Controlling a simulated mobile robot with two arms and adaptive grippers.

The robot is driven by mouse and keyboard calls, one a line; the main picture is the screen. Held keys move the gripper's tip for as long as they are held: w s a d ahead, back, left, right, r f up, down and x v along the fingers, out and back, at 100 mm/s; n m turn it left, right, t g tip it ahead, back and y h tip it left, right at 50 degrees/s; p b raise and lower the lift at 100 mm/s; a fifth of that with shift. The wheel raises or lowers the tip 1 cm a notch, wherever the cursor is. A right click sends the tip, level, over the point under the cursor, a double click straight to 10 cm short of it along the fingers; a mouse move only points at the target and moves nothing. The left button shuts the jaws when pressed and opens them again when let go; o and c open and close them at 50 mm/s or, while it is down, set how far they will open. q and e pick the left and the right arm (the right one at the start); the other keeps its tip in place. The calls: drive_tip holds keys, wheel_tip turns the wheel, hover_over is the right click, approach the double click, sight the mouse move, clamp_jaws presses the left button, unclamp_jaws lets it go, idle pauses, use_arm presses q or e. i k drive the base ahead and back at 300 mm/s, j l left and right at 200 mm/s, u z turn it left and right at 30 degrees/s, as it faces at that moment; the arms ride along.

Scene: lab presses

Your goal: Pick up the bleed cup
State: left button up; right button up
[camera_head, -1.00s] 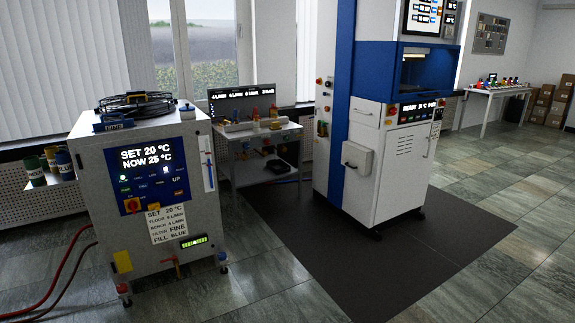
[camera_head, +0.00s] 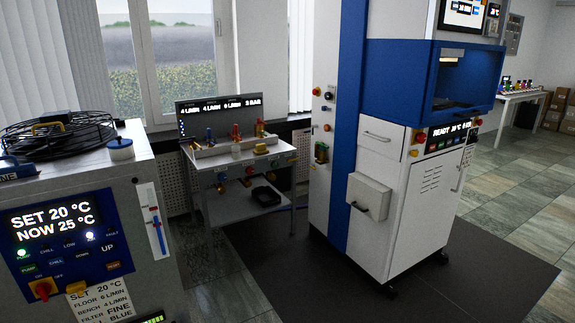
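I cannot tell for certain which thing is the bleed cup. A small dark open container (camera_head: 266,195) sits on the lower shelf of the grey manifold bench (camera_head: 240,212), below the valves. Neither of my grippers is in view, and nothing is seen touching these things.
The tall blue and white press (camera_head: 385,170) stands right of the bench. Dark matting (camera_head: 300,265) in front of bench and press is clear.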

sight(235, 150)
drive_tip(key=i, duration=2.4)
